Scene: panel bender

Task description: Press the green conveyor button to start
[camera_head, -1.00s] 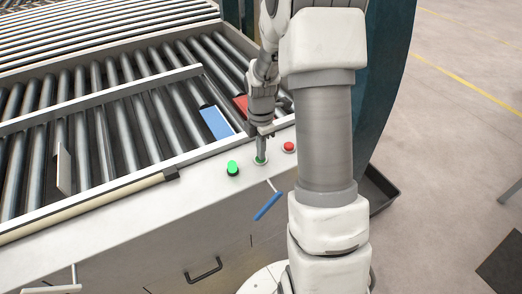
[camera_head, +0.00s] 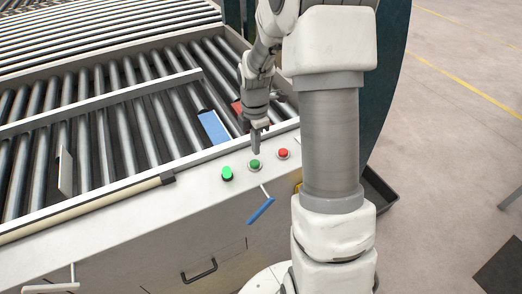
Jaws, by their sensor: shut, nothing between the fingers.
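Two green buttons and a red one sit in a row on the grey front ledge of the conveyor. The middle green button (camera_head: 254,164) is flat with a pale ring around it. The left green button (camera_head: 227,173) stands taller. The red button (camera_head: 283,154) is at the right. The picture does not show which green one is the conveyor button. My gripper (camera_head: 256,151) is shut and empty, pointing down just above and behind the middle green button. The button's face is now clear to see, and a small gap seems to lie between it and the fingertips.
A blue-handled lever (camera_head: 262,209) sticks out of the cabinet front below the buttons. Open floor lies at the right.

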